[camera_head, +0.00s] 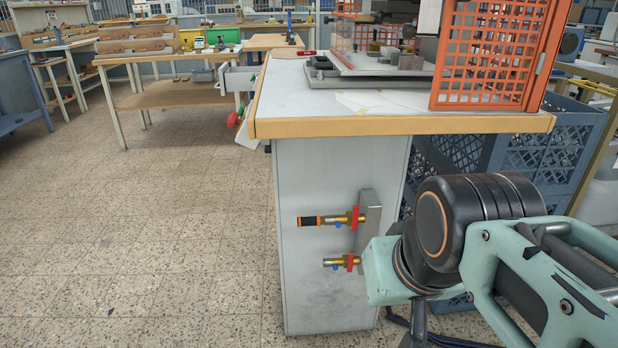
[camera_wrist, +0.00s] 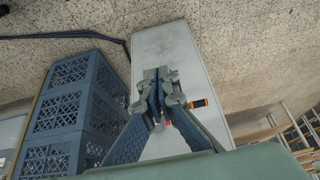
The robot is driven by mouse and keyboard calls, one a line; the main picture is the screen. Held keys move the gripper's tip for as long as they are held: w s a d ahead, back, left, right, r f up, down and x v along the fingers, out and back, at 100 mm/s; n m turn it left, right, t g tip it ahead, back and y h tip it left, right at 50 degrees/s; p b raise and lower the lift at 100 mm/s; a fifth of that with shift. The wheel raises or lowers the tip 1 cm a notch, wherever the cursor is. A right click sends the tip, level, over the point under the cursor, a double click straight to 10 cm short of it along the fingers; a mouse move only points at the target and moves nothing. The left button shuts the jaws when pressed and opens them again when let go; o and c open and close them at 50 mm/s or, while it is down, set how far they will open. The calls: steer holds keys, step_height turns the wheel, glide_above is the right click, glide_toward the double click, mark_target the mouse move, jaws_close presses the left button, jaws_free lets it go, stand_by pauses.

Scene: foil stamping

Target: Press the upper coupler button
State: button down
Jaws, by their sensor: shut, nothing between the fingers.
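The upper coupler (camera_head: 345,218) is a brass fitting with a red collar and an orange-and-black end, mounted on the side of the bench cabinet. Its small blue button (camera_head: 337,225) shows on its underside. The lower coupler (camera_head: 340,263) is a shorter brass fitting with a red collar and a blue button (camera_head: 334,268). My gripper (camera_wrist: 158,78) is shut and empty in the wrist view, in front of the cabinet face. The upper coupler's orange-and-black end (camera_wrist: 199,103) sticks out right of the fingers; they hide most of the rest. The gripper does not show in the head view.
The cabinet (camera_head: 320,170) stands under a worktop (camera_head: 400,125) with an overhanging wooden edge. An orange mesh guard (camera_head: 490,50) stands on top. Blue-grey crates (camera_head: 560,150) are behind on the right. The speckled floor (camera_head: 180,230) left of the cabinet is clear.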

steer(key=w+a+r+m+y+p, duration=0.1)
steer(key=w+a+m+y+p, duration=0.3)
steer(key=w+a+m+p, duration=0.55)
steer(key=w+d+f+n+t+h+p, duration=0.2)
steer(key=w+d+f+n+h, duration=0.2)
steer(key=f+n, duration=0.3)
steer(key=w+d+f+n+t+h+p, duration=0.2)
steer(key=w+d+f+n+h, duration=0.3)
steer(key=n, duration=1)
steer(key=shift+w+f+h+p, duration=0.75)
steer(key=shift+w+f, duration=0.2)
steer(key=shift+f, duration=0.4)
